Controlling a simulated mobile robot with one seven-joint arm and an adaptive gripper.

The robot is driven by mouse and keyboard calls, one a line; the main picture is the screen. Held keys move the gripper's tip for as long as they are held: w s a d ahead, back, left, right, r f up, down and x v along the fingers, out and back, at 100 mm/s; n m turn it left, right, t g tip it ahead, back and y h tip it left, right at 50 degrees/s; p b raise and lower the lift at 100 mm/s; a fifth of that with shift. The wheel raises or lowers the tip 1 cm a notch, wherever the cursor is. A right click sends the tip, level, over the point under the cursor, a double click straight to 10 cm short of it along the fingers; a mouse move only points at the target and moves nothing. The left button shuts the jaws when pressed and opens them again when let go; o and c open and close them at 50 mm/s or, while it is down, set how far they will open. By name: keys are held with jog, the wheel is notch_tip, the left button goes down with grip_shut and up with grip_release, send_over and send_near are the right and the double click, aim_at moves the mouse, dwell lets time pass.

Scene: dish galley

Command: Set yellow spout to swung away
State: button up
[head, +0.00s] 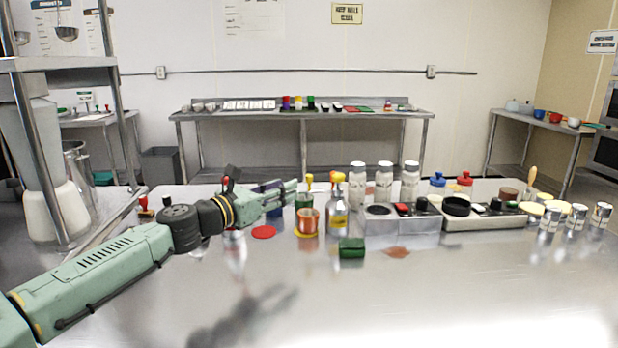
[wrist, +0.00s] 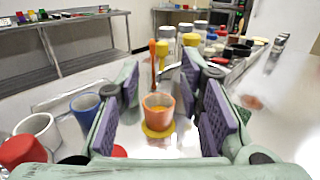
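Two squeeze-type bottles with yellow tops stand near the middle of the steel table in the head view. One is a clear bottle with a yellow label and a yellow spout (head: 337,178). The other is green with a yellow top (head: 308,178), behind an orange cup (head: 308,224). Which way either spout points is too small to tell.
The orange cup stands on a yellow disc (head: 299,234). A green block (head: 351,248) and red disc (head: 264,232) lie in front. White-capped jars (head: 384,180) stand behind, and a grey unit (head: 400,226) and tray (head: 482,218) to the right. The table's front is clear.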

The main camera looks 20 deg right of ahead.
aim_at(307, 178)
jog(key=p+x, duration=0.2)
jog(key=x, duration=0.7)
jog(key=shift+d, duration=0.35)
grip_shut()
dwell(0.4)
